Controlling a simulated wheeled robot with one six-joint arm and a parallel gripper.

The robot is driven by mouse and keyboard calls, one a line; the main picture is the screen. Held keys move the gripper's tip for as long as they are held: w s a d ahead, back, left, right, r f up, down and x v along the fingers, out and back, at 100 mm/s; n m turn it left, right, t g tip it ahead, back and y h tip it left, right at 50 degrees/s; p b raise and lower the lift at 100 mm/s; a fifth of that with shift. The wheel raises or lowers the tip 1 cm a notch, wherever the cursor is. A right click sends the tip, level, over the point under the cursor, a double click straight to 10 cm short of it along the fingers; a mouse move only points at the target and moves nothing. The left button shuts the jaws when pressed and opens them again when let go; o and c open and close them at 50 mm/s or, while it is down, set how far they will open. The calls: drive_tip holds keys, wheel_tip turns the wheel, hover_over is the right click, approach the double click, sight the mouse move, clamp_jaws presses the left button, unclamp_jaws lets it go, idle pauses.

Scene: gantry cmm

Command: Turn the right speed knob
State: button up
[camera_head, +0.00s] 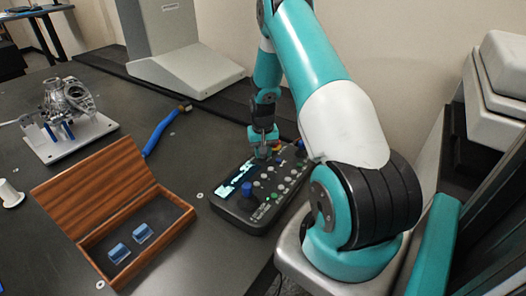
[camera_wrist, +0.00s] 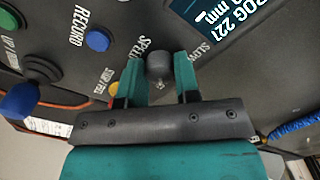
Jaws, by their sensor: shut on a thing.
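My gripper (camera_wrist: 158,88) is shut on a small dark round speed knob (camera_wrist: 158,64), with one teal finger on each side of it. The words SPEED and SLOW are printed beside the knob. The knob sits on a dark control box (camera_head: 238,213) with a lit screen. In the head view my gripper (camera_head: 263,150) reaches down onto the far part of this box, and the knob is hidden there. The direction the knob points is too unclear to tell.
Close to my gripper are a blue RECORD button (camera_wrist: 97,40), a yellow button (camera_wrist: 113,89) and a joystick with a blue part (camera_wrist: 20,101). An open wooden case (camera_head: 96,193) with blue blocks, a blue-handled tool (camera_head: 160,132) and a metal part on a plate (camera_head: 70,140) lie left.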

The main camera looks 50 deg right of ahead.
drive_tip(key=shift+w+r, duration=0.1)
drive_tip(key=o, duration=0.9)
wheel_tip(320, 180, up, 17)
drive_tip(key=shift+r+b, duration=0.15)
drive_tip(key=shift+b, duration=0.35)
drive_tip(key=s+a+r+n+t+y, duration=0.1)
drive_tip(key=a+r+n, duration=0.3)
drive_tip(key=a, duration=0.8)
drive_tip(key=s+a+r+n+y, duration=0.1)
drive_tip(key=a+r+n, duration=0.3)
drive_tip(key=a, duration=0.7)
drive_tip(key=s+a+r+n, duration=0.2)
drive_tip(key=s+a, duration=0.4)
drive_tip(key=s+a+r+n+y, duration=0.1)
drive_tip(key=s+a+n, duration=0.1)
drive_tip(key=s+a, duration=0.4)
drive_tip(key=s+a+r+n+g+y+p, duration=0.1)
drive_tip(key=s+a+r+n, duration=0.1)
drive_tip(key=s+a, duration=0.4)
drive_tip(key=shift+s+a+r+n, duration=0.3)
drive_tip(key=shift+s+n, duration=0.05)
drive_tip(key=shift+n, duration=0.15)
